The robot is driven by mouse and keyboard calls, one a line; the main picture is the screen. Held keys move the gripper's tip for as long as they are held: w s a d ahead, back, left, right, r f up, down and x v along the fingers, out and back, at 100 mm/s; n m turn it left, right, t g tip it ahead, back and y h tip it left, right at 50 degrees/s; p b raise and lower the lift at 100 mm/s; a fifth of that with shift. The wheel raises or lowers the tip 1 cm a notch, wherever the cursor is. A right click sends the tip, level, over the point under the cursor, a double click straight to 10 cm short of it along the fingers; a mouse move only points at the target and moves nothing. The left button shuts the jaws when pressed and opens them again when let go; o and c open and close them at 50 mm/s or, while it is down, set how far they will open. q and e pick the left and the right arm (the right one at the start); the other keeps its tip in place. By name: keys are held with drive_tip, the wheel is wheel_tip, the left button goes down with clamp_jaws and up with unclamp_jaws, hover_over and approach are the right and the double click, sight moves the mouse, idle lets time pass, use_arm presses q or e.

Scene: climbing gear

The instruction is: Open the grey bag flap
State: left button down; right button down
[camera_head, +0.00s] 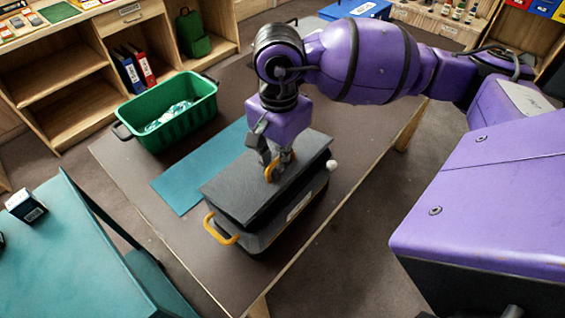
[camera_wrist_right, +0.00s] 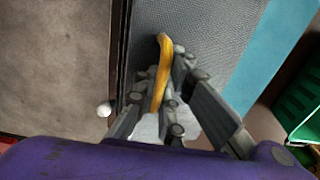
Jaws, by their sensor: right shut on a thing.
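The grey bag (camera_head: 290,215) stands on the brown table, with its dark grey flap (camera_head: 240,196) lying flat across the top. A yellow loop handle (camera_head: 222,230) sticks out at its near left end. My right gripper (camera_head: 275,168) reaches down from above onto the flap. In the right wrist view my right gripper (camera_wrist_right: 167,95) is shut on a yellow pull loop (camera_wrist_right: 163,70), with the textured flap (camera_wrist_right: 205,30) right behind it. The flap looks closed. My left gripper is not in view.
A green crate (camera_head: 172,125) with clear items inside stands behind the bag at the left. A teal mat (camera_head: 180,187) lies on the brown table (camera_head: 130,175). A teal table (camera_head: 70,265) with a small dark box (camera_head: 26,205) is at the left. Wooden shelves (camera_head: 70,107) line the back.

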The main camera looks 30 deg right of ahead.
idle(0.3)
drive_tip(key=shift+w+a+r, duration=0.1)
drive_tip(key=shift+w+r, duration=0.25)
drive_tip(key=shift+r, duration=0.2)
drive_tip(key=shift+w+a+r, duration=0.1)
drive_tip(key=shift+w+r, duration=0.2)
drive_tip(key=shift+r, duration=0.2)
drive_tip(key=shift+w+a+r, duration=0.35)
drive_tip(key=shift+w+r, duration=0.5)
